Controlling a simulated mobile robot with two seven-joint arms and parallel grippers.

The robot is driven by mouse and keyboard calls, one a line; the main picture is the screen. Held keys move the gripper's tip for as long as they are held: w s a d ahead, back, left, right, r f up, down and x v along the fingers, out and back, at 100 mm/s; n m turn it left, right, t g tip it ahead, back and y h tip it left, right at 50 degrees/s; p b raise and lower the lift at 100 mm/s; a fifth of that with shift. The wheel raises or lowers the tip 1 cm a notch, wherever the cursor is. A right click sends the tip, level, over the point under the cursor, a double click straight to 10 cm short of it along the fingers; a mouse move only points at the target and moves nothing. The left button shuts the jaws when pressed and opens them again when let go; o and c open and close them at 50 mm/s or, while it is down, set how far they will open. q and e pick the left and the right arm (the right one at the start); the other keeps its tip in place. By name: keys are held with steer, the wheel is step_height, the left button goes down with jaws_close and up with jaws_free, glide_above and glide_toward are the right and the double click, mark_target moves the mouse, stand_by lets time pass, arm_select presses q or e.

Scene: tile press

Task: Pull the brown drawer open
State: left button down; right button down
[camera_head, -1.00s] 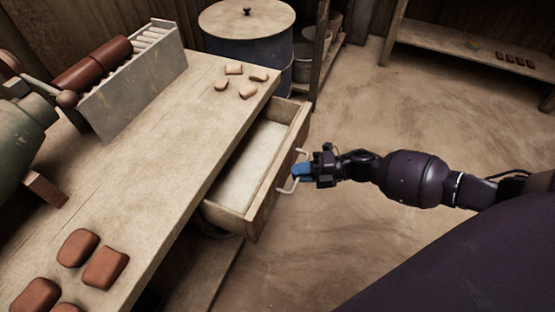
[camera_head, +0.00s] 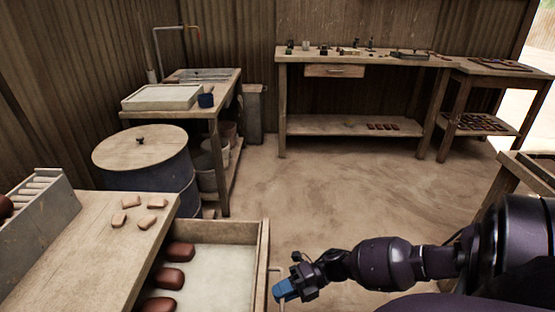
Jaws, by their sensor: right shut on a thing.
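The brown drawer (camera_head: 264,240) stands pulled out from under the worktable in the lower middle of the head view. Its pale floor shows, and several red-brown rounded tiles (camera_head: 169,278) lie inside along the table side. The drawer's metal handle (camera_head: 273,268) is on its right-hand front, partly hidden by my gripper. My right gripper (camera_head: 284,292), with blue fingertips, is shut on the handle at the drawer's front. The lower part of the drawer is cut off by the picture's edge. My left gripper is not in view.
The worktable (camera_head: 85,235) carries small tiles (camera_head: 133,201) and a grey rack (camera_head: 38,215). A lidded blue drum (camera_head: 150,175) stands behind it. A sink bench (camera_head: 215,110) and a back workbench (camera_head: 350,60) line the walls. The floor (camera_head: 350,190) beyond the drawer is clear.

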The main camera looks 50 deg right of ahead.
steer(key=c, duration=1.2)
jaws_free()
steer(key=v, duration=1)
steer(key=shift+s+d+r+p, duration=0.1)
steer(key=shift+s+d+p, duration=0.1)
steer(key=shift+d+p, duration=0.15)
